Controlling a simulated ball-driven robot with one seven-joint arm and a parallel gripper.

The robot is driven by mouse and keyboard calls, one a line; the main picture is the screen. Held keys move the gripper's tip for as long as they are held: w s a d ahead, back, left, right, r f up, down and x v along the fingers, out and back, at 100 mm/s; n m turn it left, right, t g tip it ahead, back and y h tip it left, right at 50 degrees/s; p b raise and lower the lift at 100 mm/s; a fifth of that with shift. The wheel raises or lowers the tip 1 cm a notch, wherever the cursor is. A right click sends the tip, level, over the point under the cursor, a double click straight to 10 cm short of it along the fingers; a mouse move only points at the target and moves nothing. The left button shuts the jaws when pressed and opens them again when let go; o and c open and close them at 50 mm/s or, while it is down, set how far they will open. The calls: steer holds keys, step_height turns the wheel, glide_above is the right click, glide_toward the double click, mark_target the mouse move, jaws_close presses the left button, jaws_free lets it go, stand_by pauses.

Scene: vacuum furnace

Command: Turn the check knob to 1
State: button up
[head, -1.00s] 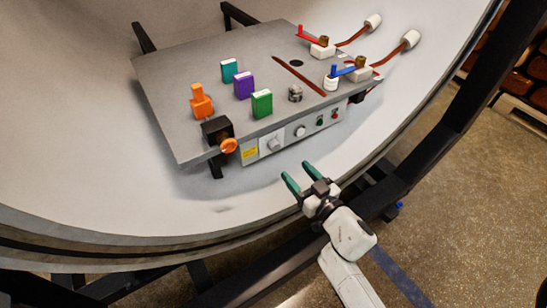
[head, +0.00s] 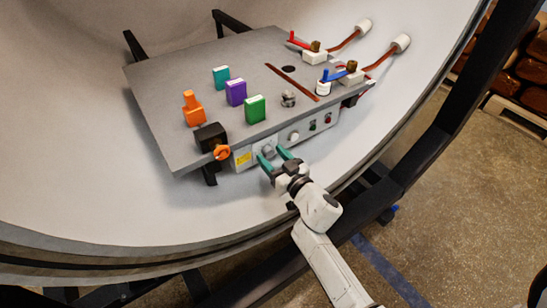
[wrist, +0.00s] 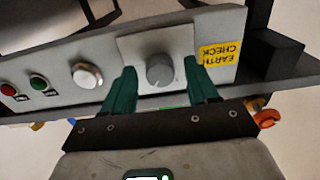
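The check knob (wrist: 160,71) is a round grey dial on a light plate on the front panel, beside the yellow EARTH CHECK label (wrist: 221,54), which appears upside down in the wrist view. In the head view the knob (head: 268,150) is partly behind my fingers. My gripper (head: 272,154) is open, its green fingers pointing at the panel, one on each side of the knob. In the wrist view gaps show between the knob and both fingers. I cannot read any scale numbers or the knob's setting.
A white round button (wrist: 87,76), a green button (wrist: 38,82) and a red button (wrist: 8,90) share the panel. An orange ring handle (head: 222,152) is left of the label. Coloured blocks stand on the grey top plate (head: 180,80). The curved furnace wall surrounds the unit.

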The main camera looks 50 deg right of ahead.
steer(key=c, duration=1)
steer(key=shift+n, duration=0.4)
steer(key=n, duration=0.2)
steer(key=shift+n, duration=0.4)
steer(key=n, duration=0.3)
steer(key=shift+n, duration=0.3)
steer(key=n+b, duration=0.1)
steer(key=n, duration=0.5)
steer(key=shift+n, duration=0.3)
steer(key=o, duration=1.1)
steer(key=shift+c, duration=0.2)
